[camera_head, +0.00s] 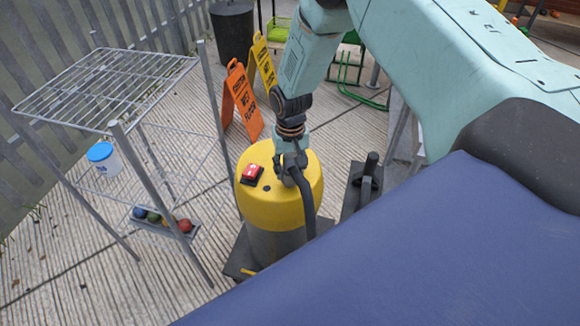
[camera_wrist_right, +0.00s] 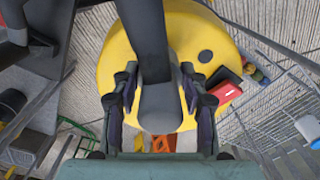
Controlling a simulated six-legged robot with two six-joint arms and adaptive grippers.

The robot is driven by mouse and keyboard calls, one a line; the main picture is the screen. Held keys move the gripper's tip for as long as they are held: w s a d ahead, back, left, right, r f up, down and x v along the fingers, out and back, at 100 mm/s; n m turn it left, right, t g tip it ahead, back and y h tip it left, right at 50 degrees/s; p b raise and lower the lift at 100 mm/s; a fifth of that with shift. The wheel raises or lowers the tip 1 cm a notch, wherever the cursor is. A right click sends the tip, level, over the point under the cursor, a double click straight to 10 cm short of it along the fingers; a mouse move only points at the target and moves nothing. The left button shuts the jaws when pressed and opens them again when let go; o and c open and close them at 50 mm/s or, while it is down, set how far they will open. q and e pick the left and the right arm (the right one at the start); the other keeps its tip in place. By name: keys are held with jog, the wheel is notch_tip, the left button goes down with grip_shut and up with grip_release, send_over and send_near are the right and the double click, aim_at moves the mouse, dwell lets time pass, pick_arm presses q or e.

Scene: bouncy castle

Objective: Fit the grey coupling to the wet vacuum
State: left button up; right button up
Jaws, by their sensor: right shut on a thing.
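The wet vacuum (camera_head: 268,205) has a yellow lid with a red switch and a grey drum, and stands upright on a dark base. Its lid also fills the middle of the right wrist view (camera_wrist_right: 115,75). My right gripper (camera_head: 291,164) is over the lid, shut on the grey coupling (camera_wrist_right: 160,108). A dark hose (camera_head: 309,208) runs from the coupling down the vacuum's front right side. In the right wrist view the gripper's fingers (camera_wrist_right: 160,85) flank the coupling. My left gripper is not in view.
A wire rack (camera_head: 108,88) stands at the left, with a blue-lidded tub (camera_head: 104,157) and a tray of coloured balls (camera_head: 140,222). Orange (camera_head: 241,100) and yellow (camera_head: 264,62) floor signs and a dark bin (camera_head: 233,32) stand behind. Dark equipment (camera_head: 364,185) is close at the right.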

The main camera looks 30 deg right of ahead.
jog(key=shift+f+b, duration=0.5)
jog(key=shift+f, duration=0.3)
dwell(0.4)
jog(key=o, duration=1.1)
jog(key=shift+o, duration=0.2)
jog(key=shift+r, duration=0.1)
notch_tip(320, 180, up, 12)
jog(key=shift+f, duration=0.1)
jog(key=shift+s, duration=0.15)
